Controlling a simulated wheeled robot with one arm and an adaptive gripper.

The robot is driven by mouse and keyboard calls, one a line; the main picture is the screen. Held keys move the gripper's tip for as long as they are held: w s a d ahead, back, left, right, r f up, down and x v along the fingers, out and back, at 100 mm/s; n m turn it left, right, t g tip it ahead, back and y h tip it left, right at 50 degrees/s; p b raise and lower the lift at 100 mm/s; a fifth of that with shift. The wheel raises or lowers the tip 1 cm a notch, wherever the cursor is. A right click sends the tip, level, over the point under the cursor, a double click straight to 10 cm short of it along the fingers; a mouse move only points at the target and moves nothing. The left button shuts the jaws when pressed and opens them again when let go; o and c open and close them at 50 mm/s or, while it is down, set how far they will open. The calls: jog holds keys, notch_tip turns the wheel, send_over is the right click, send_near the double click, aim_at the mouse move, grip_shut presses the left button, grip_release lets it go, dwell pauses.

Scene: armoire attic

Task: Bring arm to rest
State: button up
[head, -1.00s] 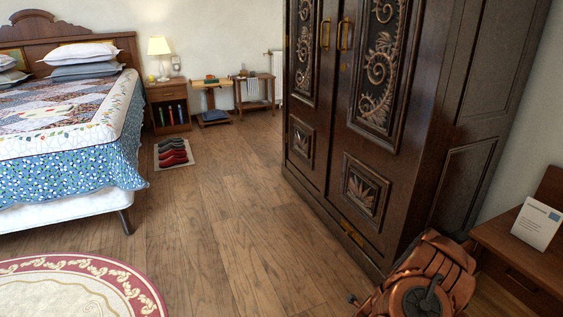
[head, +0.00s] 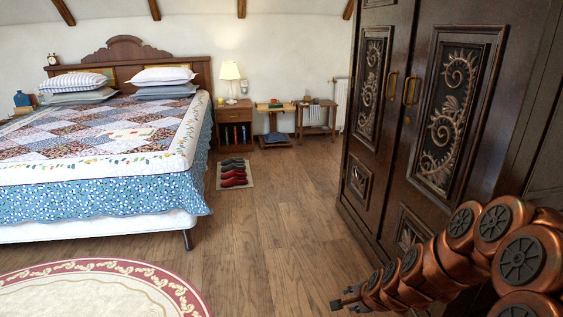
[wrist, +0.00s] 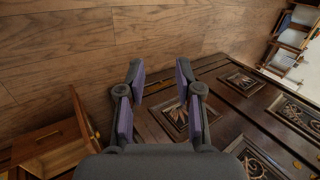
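My copper-coloured arm shows at the lower right of the head view, stretched in front of the dark carved armoire (head: 415,195). My gripper (head: 345,302) is at its far end, low over the wooden floor and small in that view. In the wrist view my gripper (wrist: 160,78) has its two purple-padded fingers apart with a clear gap between them. Nothing is between the fingers; wooden floor and the armoire's front (wrist: 215,100) lie beyond them.
A bed (head: 100,205) with a patchwork quilt stands at the left. A round rug (head: 95,290) lies at the lower left. Shoes on a mat (head: 225,184), a nightstand (head: 234,112) with a lamp and small tables (head: 273,108) are at the back. The middle floor is clear.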

jog(key=s+a+r+n+g+p, duration=0.2)
jog(key=s+a+r+n+p, duration=0.15)
jog(key=s+r, duration=0.4)
jog(key=s+a+r+n+g+p, duration=0.2)
jog(key=s+r+n+p, duration=0.25)
jog(key=r, duration=0.55)
jog(key=s+d+r+n+g+p, duration=0.1)
jog(key=s+r+n+p, duration=0.1)
jog(key=s+r, duration=0.4)
jog(key=s+d+r+n+g+h+p, duration=0.1)
jog(key=s+r+p, duration=0.3)
jog(key=s, duration=0.6)
jog(key=s+d+r+n+g+p, duration=0.1)
jog(key=s+r+n+g+p, duration=0.1)
jog(key=s+r, duration=0.6)
jog(key=shift+s+d+r+n+g+h+p, duration=0.35)
jog(key=shift+r+n+p, duration=0.25)
jog(key=shift+p, duration=0.5)
jog(key=shift+w, duration=0.15)
